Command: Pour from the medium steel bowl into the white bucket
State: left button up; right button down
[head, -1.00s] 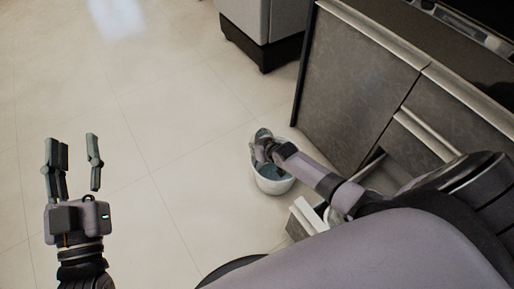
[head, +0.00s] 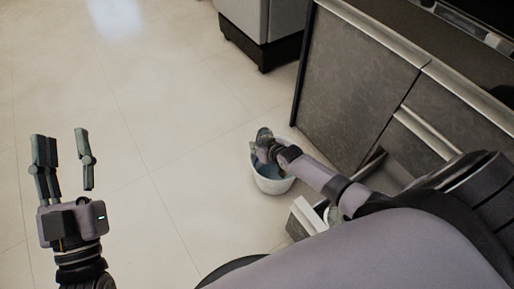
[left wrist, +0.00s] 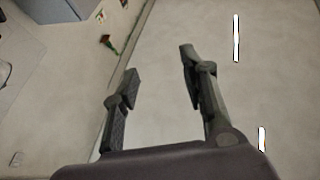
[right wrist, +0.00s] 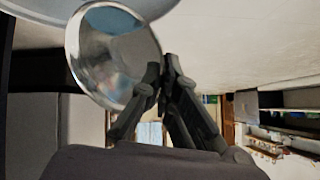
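The white bucket (head: 274,182) stands on the floor in front of the cabinets, with something bluish inside it. My right gripper (head: 264,150) is over the bucket's mouth, shut on the rim of the steel bowl (head: 263,134). In the right wrist view the shiny bowl (right wrist: 105,58) is tipped on its side, and the right fingers (right wrist: 168,75) pinch its edge. The bucket's rim (right wrist: 30,8) shows behind the bowl there. The bowl's contents cannot be made out. My left gripper (head: 64,150) is open and empty over bare floor; its spread fingers also show in the left wrist view (left wrist: 155,85).
Dark grey cabinets (head: 355,90) with a counter stand right of the bucket. A drawer (head: 303,215) near my right arm is pulled out. A grey appliance (head: 258,20) stands behind. The tiled floor (head: 170,110) left of the bucket is clear.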

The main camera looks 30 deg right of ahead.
pick_arm(q)
jog(key=shift+s+r+t, duration=0.35)
jog(key=shift+r+t, duration=0.25)
jog(key=shift+r, duration=0.2)
pick_arm(e)
jog(key=shift+r, duration=0.1)
pick_arm(q)
jog(key=shift+s, duration=0.1)
pick_arm(e)
jog(key=shift+s+t, duration=0.1)
jog(key=shift+t, duration=0.2)
jog(key=shift+d+b, duration=0.1)
jog(key=shift+b, duration=0.2)
pick_arm(q)
jog(key=shift+s+a+r+t+h, duration=0.1)
jog(key=shift+s+r+t+h, duration=0.2)
jog(key=shift+r+t, duration=0.15)
jog(key=shift+r, duration=0.1)
pick_arm(e)
jog(key=shift+r, duration=0.1)
